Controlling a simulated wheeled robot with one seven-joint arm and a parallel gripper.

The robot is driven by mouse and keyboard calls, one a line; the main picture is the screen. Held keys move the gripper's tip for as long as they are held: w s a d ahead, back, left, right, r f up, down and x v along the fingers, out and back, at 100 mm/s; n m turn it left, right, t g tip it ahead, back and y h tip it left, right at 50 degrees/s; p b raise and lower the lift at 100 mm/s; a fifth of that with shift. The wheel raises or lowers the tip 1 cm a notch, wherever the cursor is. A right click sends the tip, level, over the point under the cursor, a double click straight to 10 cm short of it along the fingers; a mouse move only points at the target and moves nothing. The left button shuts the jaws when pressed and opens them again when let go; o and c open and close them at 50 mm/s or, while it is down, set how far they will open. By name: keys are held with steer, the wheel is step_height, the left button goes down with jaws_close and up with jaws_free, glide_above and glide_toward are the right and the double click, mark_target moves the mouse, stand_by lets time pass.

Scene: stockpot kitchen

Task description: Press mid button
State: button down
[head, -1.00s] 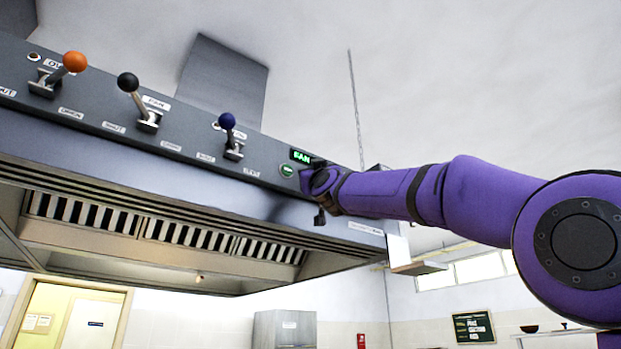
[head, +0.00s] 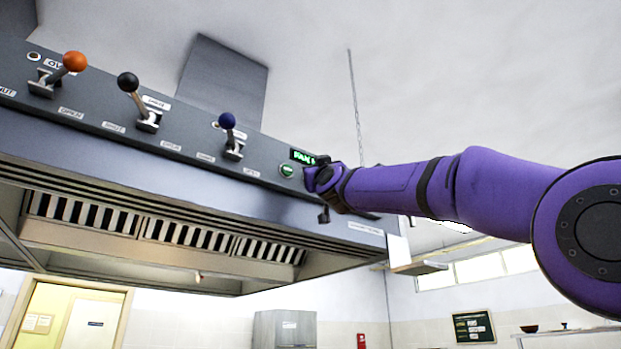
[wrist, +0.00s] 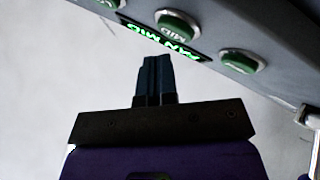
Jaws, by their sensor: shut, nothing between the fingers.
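The mid button (wrist: 178,26), round, green and labelled MID, sits on the grey hood panel at the top of the wrist view. Green buttons stand on both sides of it, one at the right (wrist: 240,62) and one cut off at top left (wrist: 106,3). My gripper (wrist: 155,62) is shut and empty, its tips just short of the lit display (wrist: 170,42) in that picture and apart from the mid button. The display text includes MID. In the head view my gripper (head: 314,180) is at the panel's right part, beside one green button (head: 287,171); the other buttons are hidden there.
Levers with orange (head: 75,61), black (head: 128,82) and blue (head: 227,120) knobs project from the panel, left of my gripper. The vented hood (head: 180,232) extends below. A chain (head: 355,105) hangs behind. Open air lies right of the hood.

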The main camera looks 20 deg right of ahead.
steer(key=s, duration=0.1)
steer(key=s+d, duration=0.1)
steer(key=s, duration=0.2)
steer(key=shift+s+d, duration=0.25)
steer(key=shift+s, duration=0.1)
stand_by(0.8)
steer(key=s+f+g+y, duration=0.15)
steer(key=f+g, duration=0.25)
steer(key=f, duration=0.6)
steer(key=s+d+f+g, duration=0.1)
steer(key=s+f+g, duration=0.2)
steer(key=f, duration=0.8)
steer(key=s+f+g+y, duration=0.15)
steer(key=f+g, duration=0.25)
steer(key=f, duration=0.6)
steer(key=s+d+f+m+g+h, duration=0.1)
steer(key=s+d+f+g, duration=0.1)
steer(key=s+f, duration=0.5)
steer(key=s+d+f+m+g+h, duration=0.1)
steer(key=s+f+g, duration=0.4)
steer(key=f, duration=0.9)
steer(key=s+d+f+m+g+h, duration=0.1)
steer(key=s+d+f+m+g, duration=0.1)
steer(key=s+f, duration=0.7)
steer(key=shift+d+f+g, duration=0.4)
steer(key=shift+f+g, duration=0.3)
steer(key=shift+f, duration=0.2)
steer(key=shift+a, duration=0.1)
